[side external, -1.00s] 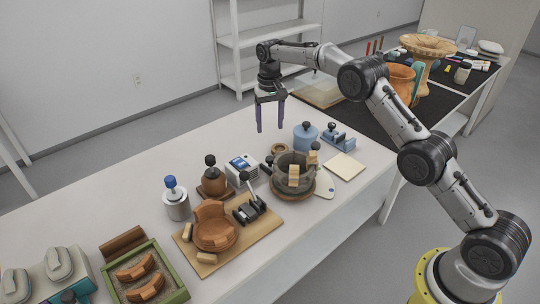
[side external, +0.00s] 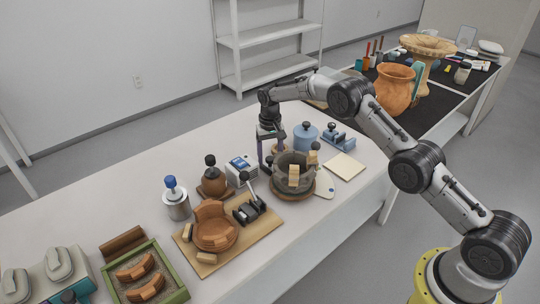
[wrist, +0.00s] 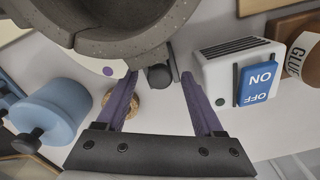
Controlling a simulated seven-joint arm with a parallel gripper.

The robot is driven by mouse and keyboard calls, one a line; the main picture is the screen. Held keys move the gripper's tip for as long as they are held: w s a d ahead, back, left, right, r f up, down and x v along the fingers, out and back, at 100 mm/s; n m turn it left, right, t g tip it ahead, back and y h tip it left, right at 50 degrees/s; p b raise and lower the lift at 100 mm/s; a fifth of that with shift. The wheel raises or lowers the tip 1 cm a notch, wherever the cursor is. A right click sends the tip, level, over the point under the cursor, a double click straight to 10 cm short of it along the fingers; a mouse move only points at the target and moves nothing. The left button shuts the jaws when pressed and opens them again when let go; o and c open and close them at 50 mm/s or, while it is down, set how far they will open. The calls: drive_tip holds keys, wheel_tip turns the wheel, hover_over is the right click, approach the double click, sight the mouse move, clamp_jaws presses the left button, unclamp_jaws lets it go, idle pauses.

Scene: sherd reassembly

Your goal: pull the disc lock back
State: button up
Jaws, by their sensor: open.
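A dark round knob, which looks like the disc lock (wrist: 160,76), sticks out from the side of the grey stone-like bowl (wrist: 115,40). My gripper (wrist: 158,80) is open, with one purple finger on each side of the knob; I cannot tell whether either finger touches it. In the side external view, my gripper (side external: 265,163) is low at the back left of the grey bowl (side external: 293,182), which has pale blocks at its rim.
The white box with a blue ON/OFF switch (wrist: 258,84) stands close to the right finger in the wrist view. A blue lidded jar (wrist: 50,112) and a cork ring (wrist: 108,98) lie to the left. A wooden board (side external: 250,239) with a clamp is in front.

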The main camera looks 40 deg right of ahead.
clamp_jaws()
idle(0.3)
idle(1.1)
